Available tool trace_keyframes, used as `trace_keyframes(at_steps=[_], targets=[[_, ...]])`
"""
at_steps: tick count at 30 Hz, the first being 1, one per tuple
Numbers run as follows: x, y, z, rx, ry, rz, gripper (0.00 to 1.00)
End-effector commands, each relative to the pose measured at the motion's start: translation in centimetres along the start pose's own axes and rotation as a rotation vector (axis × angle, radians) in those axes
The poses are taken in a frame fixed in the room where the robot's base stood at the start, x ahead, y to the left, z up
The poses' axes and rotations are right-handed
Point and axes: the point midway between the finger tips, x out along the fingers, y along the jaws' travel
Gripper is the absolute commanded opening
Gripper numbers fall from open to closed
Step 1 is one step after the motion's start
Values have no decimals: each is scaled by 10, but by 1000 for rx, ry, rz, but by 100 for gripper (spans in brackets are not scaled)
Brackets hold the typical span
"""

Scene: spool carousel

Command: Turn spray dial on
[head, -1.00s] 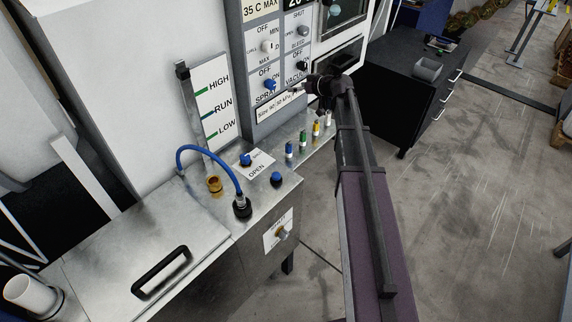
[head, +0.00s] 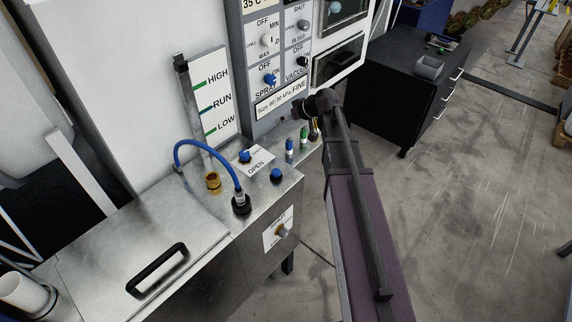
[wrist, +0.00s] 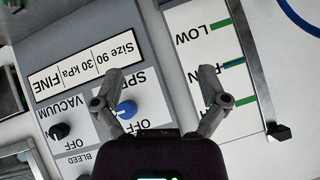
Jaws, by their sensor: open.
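The blue spray dial (head: 270,79) is on the grey control panel, under its OFF label and beside ON. In the wrist view, which is upside down, the spray dial (wrist: 126,109) appears just inside the left finger. I cannot tell whether they touch. My gripper (wrist: 162,76) is open and empty, with its fingers spread. In the head view my gripper (head: 301,110) is small and dark, to the lower right of the dial, in front of the panel's lower edge. Its fingers are hard to make out there.
The black vacuum dial (head: 302,62) is right of the spray dial, with more knobs above. The HIGH/RUN/LOW plate (head: 211,97) stands left of the panel. Small coloured valves (head: 289,145) and a blue hose (head: 205,145) rise from the metal bench below.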

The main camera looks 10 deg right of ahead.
Motion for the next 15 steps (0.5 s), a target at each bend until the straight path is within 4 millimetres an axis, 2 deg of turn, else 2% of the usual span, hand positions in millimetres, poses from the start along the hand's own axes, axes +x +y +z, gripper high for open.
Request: trace_keyframes(at_steps=[1, 15], targets=[[2, -5, 9, 5, -19, 1, 93], [9, -34, 68, 86, -193, 43, 93]])
